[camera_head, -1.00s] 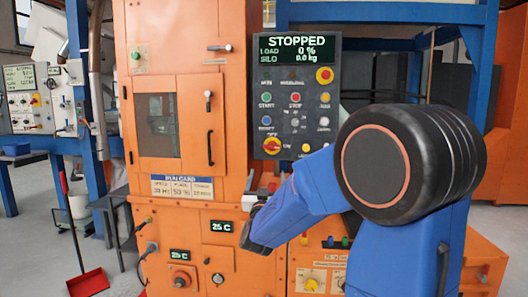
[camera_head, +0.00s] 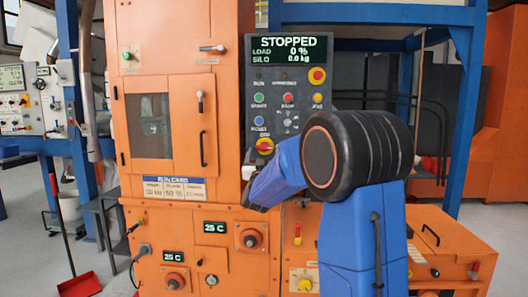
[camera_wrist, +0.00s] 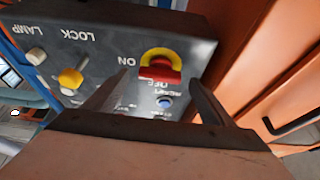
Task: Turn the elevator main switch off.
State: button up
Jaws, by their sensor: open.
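The main switch (camera_head: 264,146) is a red rotary knob on a yellow round plate at the lower left of the dark control panel (camera_head: 251,80). In the wrist view the switch (camera_wrist: 160,66) appears upside down, with ON and OFF lettering beside it. I cannot tell for sure which mark its handle points to. My gripper (camera_wrist: 158,78) is open; its two fingers reach toward the panel on either side of the switch, with no clear contact. In the head view my arm hides most of the gripper. The display (camera_head: 288,49) reads STOPPED.
Several small buttons sit above and beside the switch, and a red button (camera_head: 317,75) on yellow is near the top right. A yellow knob (camera_wrist: 70,78) is beside it in the wrist view. The orange cabinet door (camera_head: 172,120) with its handle stands left of the panel.

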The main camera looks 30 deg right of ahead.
jog(key=shift+x, duration=1.05)
jog(key=c, duration=1.1)
